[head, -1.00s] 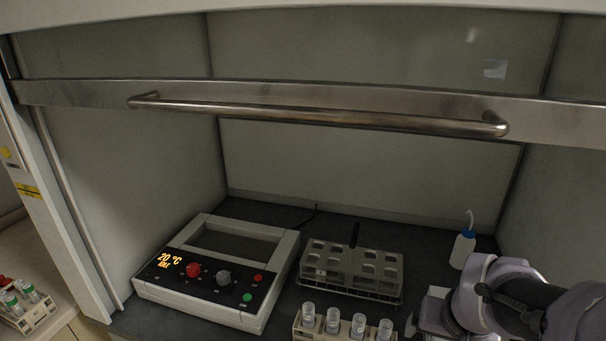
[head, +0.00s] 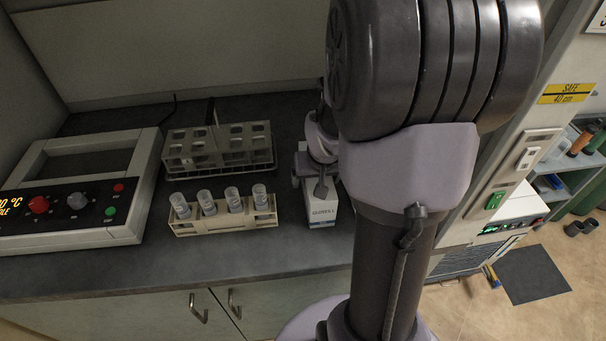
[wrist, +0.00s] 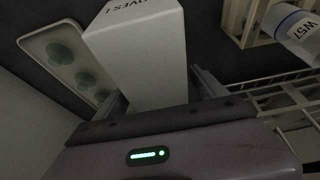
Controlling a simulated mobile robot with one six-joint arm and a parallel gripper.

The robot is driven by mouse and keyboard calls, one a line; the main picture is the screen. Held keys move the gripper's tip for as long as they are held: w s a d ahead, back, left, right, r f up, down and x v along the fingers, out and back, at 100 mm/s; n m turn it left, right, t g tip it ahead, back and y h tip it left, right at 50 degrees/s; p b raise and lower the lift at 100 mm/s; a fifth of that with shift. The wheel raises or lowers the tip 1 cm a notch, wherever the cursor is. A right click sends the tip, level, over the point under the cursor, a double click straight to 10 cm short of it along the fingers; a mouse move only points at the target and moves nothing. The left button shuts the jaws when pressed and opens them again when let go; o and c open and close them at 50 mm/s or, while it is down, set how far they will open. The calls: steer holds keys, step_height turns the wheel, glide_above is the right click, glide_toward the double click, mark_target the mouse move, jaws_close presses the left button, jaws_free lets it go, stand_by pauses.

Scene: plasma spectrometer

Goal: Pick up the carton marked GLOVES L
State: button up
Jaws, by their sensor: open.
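The white carton (head: 321,213), with small lettering on its front that reads as GLOVES L, stands on the dark worktop right of the tube racks. In the wrist view the carton (wrist: 142,50) shows its marking partly, at the top edge. My gripper (head: 318,181) is over the carton, seen partly behind my own arm. In the wrist view my gripper (wrist: 158,92) is open, with one finger on each side of the carton. Whether a finger touches it I cannot tell. The carton's rear part is hidden by my gripper and arm.
A cream rack with several capped tubes (head: 224,212) stands close left of the carton, a wire-framed rack (head: 219,148) behind it. A control unit (head: 80,195) is further left. A tray with green discs (wrist: 72,62) lies beside the carton. Worktop in front is clear.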

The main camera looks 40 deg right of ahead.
steer(key=shift+w+d+f, duration=0.1)
steer(key=shift+w+f, duration=0.1)
steer(key=shift+f, duration=0.3)
steer(key=shift+r, duration=0.1)
steer(key=shift+r, duration=0.1)
jaws_close()
